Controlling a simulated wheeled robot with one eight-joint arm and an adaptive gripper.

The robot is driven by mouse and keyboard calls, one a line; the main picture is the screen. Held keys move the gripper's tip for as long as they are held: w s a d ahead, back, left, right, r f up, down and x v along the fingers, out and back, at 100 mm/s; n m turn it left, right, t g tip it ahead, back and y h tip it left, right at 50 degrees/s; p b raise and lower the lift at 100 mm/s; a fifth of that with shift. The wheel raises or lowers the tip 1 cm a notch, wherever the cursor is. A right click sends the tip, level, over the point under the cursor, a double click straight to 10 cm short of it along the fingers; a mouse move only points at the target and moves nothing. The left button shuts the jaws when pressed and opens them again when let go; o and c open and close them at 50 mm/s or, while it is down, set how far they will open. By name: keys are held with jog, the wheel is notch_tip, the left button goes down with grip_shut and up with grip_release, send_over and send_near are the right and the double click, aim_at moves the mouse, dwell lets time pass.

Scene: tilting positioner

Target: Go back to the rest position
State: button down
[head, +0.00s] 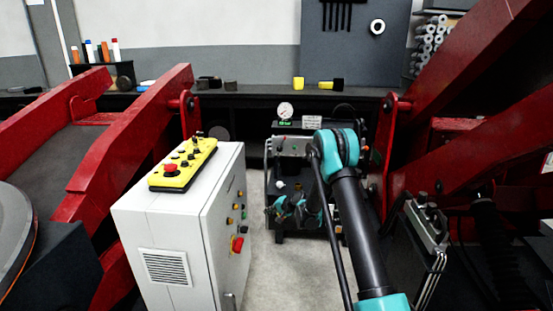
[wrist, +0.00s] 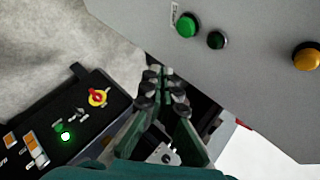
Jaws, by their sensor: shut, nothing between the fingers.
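My gripper (wrist: 162,88) is shut and empty in the wrist view, its fingertips together. They appear in front of the gap between a grey panel and a black control box. In the head view my arm reaches forward, with teal joints and black links. The gripper (head: 277,208) shows small and partly unclear there, right of the grey control cabinet (head: 165,225). In the wrist view the grey panel carries a green button (wrist: 187,25), a dark green one (wrist: 216,40) and an orange one (wrist: 306,57).
The black control box (wrist: 75,120) has a red-yellow switch and a lit green lamp. A yellow pendant (head: 183,165) lies on the cabinet. Red positioner arms (head: 130,125) stand left and right (head: 460,160). A workbench (head: 250,92) runs along the back. Bare floor (head: 290,270) shows in the middle.

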jog(key=s+d+r+n+g+h, duration=0.1)
jog(key=s+d+r+n+h, duration=0.1)
jog(key=s+d+r, duration=0.8)
jog(key=s+d+r+n+h, duration=0.1)
jog(key=s+d+r+h, duration=0.1)
jog(key=s+d+r, duration=0.75)
jog(key=s+d+f+h, duration=0.1)
jog(key=s+d, duration=0.2)
jog(key=s, duration=0.7)
jog(key=s+d+f+n+g+h, duration=0.1)
jog(key=s+d+h, duration=0.1)
jog(key=s, duration=0.8)
jog(key=s+d+f+n+h, duration=0.1)
jog(key=s+d+f, duration=0.1)
jog(key=s, duration=0.8)
jog(key=shift+d+h, duration=0.3)
jog(key=shift+d, duration=0.6)
